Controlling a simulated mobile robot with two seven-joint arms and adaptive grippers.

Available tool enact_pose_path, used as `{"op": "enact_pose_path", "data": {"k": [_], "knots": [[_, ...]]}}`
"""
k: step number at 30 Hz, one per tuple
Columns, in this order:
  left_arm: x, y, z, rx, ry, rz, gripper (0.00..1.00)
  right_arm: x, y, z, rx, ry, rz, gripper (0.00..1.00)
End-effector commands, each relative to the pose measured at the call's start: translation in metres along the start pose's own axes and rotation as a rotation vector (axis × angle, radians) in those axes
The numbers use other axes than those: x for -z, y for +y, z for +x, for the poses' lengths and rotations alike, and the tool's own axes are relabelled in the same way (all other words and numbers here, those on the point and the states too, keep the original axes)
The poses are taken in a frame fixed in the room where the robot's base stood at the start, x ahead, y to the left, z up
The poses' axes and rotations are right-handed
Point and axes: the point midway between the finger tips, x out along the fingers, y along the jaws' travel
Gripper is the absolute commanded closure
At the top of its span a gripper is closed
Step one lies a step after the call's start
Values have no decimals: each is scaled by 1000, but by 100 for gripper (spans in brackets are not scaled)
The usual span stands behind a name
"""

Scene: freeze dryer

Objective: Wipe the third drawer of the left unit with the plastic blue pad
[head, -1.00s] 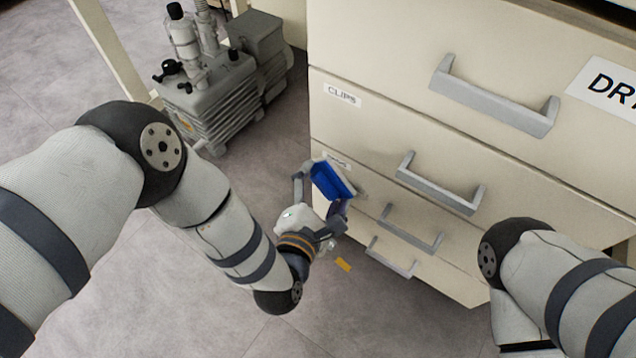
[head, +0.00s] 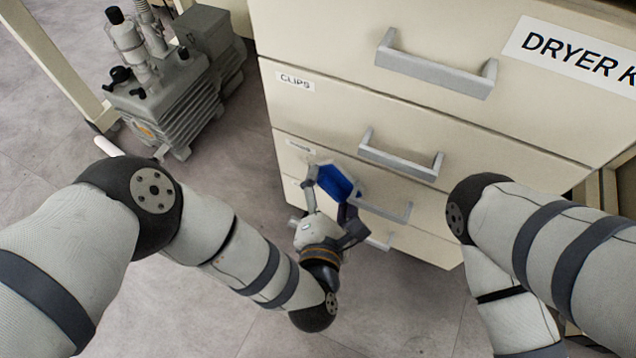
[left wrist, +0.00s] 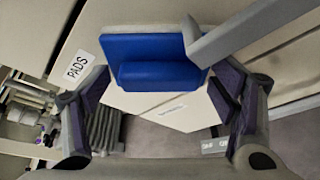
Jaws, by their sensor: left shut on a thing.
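The left unit is a cream drawer cabinet. Its third drawer (head: 357,174) has a grey bar handle (head: 385,205); in the left wrist view its front bears a PADS label (left wrist: 78,67). My left gripper (head: 333,190) is shut on the blue pad (head: 337,181), held at this drawer's front, left of the handle. In the left wrist view the pad (left wrist: 150,60) lies between the fingers, close beside the handle; I cannot tell whether it touches the front. The pad and gripper partly hide the drawers. My right arm shows at the right; its gripper is out of view.
The CLIPS drawer (head: 340,110) is above, with its handle (head: 400,157) sticking out. A lower drawer's handle (head: 379,241) is below. A grey pump (head: 170,95) stands on the floor at upper left. The floor in front is clear.

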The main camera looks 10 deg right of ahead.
Motion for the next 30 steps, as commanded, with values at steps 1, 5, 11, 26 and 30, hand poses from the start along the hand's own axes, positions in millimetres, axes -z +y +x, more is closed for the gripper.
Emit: {"op": "enact_pose_path", "data": {"k": [1, 5, 11, 26, 30], "knots": [[-4, -2, -1, -1, -2, -1, 44, 0, 0, 0, 0, 0, 0, 60], [-4, -2, -3, -4, -1, 0, 44, -2, 0, -2, 0, 4, 0, 60], [4, 7, 1, -5, -1, 2, 44, -3, 0, -3, 0, 6, 0, 60], [31, 36, 15, -5, 0, 1, 44, -5, 0, -6, 0, 10, 0, 60], [38, 45, 20, -6, -2, 1, 47, -5, 0, -6, 0, 11, 0, 60]]}}
